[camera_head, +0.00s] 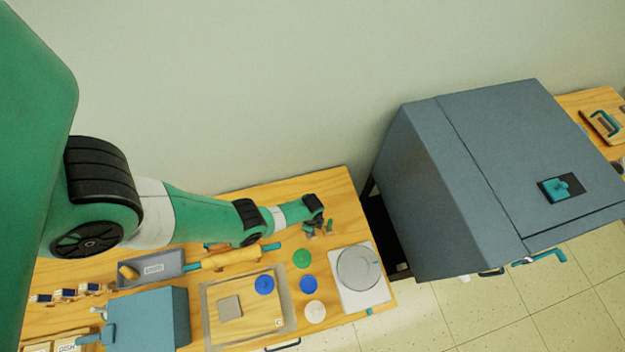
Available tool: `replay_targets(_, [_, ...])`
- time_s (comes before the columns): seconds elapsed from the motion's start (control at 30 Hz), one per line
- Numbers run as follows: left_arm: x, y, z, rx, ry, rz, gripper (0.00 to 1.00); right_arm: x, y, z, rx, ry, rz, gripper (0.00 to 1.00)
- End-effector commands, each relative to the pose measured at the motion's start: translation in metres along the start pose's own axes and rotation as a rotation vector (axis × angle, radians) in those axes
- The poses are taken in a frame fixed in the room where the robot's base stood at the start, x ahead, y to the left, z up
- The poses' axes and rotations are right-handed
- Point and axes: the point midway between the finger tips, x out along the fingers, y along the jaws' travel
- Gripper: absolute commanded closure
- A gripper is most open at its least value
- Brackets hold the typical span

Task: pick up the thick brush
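I cannot make out a thick brush for certain. A grey tray (174,257) with a label stands at the left of the wooden table, and a tan, rounded piece (128,272) shows at its left end; I cannot tell what it is. My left arm reaches in from the left over the table. My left gripper (319,231) is above the back right part of the table, right of the tray. Its fingers are small and dark, and their opening is unclear. My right gripper is not in view.
A rolling pin (230,259) lies behind a wooden board (261,308). Green (302,258), blue (308,284) and white (315,311) discs lie left of a turntable (358,268). A blue-grey box (150,318) stands front left. A big grey cabinet (480,180) stands right, beyond a dark gap.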

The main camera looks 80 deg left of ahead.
Motion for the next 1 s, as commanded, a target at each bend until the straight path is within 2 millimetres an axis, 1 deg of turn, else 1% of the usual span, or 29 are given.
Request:
replay_targets(0.03, [0.0093, -0.0003, 0.0001, -0.001, 0.0, -0.001, 0.44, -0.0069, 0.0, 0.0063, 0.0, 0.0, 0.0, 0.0])
replay_targets(0.27, [0.0058, -0.0003, 0.0002, -0.001, 0.0, 0.0, 0.44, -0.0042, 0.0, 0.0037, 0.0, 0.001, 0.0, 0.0])
replay_targets(0.3, [0.0058, -0.0003, 0.0002, -0.001, 0.0, 0.0, 0.51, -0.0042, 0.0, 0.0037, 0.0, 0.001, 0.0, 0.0])
replay_targets(0.37, [0.0058, -0.0003, 0.0002, -0.001, 0.0, 0.0, 0.61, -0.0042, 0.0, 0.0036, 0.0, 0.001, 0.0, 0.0])
replay_targets(0.5, [0.0058, -0.0002, 0.0002, -0.001, 0.0, 0.0, 0.87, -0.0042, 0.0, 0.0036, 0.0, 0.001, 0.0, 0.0])
replay_targets(0.57, [0.0058, -0.0002, 0.0002, -0.001, 0.0, 0.0, 0.97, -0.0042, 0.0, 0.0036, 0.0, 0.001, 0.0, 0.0])
replay_targets(0.6, [0.0058, -0.0002, 0.0002, -0.001, 0.0, 0.0, 1.0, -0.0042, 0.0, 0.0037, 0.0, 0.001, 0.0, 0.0])
replay_targets(1.0, [0.0052, -0.0003, 0.0001, -0.001, 0.0, 0.0, 1.0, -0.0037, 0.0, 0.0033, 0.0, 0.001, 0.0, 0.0])
